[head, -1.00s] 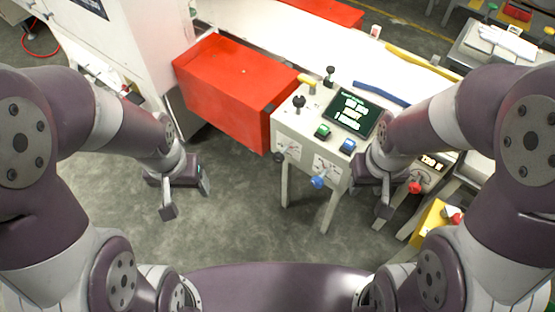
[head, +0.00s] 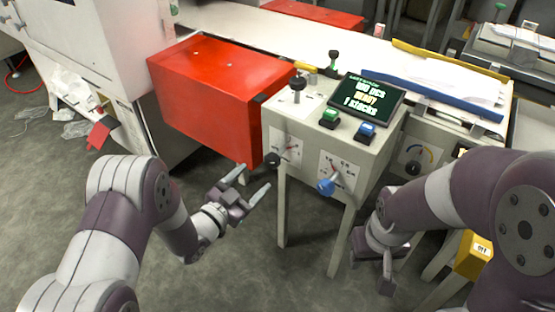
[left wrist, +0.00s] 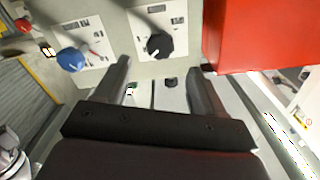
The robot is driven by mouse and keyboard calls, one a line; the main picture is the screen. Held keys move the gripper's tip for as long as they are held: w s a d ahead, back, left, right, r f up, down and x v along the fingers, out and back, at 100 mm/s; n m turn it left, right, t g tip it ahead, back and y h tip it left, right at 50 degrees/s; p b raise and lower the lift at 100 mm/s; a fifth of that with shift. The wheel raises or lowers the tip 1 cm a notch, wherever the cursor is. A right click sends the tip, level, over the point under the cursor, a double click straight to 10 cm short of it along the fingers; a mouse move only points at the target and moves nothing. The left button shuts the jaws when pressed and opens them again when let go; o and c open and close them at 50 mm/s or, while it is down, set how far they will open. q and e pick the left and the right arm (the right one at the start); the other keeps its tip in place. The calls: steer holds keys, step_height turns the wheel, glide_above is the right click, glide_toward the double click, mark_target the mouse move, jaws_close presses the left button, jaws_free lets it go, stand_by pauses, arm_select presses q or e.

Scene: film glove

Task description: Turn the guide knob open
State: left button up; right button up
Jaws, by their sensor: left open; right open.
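The white control cabinet (head: 305,130) has two dial plates on its front. A black knob (head: 273,159) sits at the left plate, and a blue knob (head: 326,187) at the right one. I cannot read which is the guide knob. My left gripper (head: 254,177) is open and empty, just in front of and below the black knob. In the left wrist view the black knob (left wrist: 159,45) is ahead between the fingers, apart from them; the blue knob (left wrist: 70,60) is to the left. My right gripper (head: 373,274) is open, low right of the cabinet.
A red box (head: 215,85) stands close left of the cabinet. On top are a lit screen (head: 366,97), a green button (head: 330,118), a blue button (head: 364,131) and black-knobbed levers (head: 298,84). Another dial with a black knob (head: 412,168) is at right.

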mark_target(277, 154)
arm_select(q)
steer(key=b+x, duration=0.3)
steer(key=x, duration=0.7)
steer(key=shift+w+d+f, duration=0.15)
steer(key=shift+w+d, duration=0.1)
steer(key=shift+w, duration=0.05)
steer(key=shift+w+d, duration=0.15)
steer(key=shift+w, duration=0.05)
steer(key=shift+c, duration=0.4)
steer(key=c, duration=1)
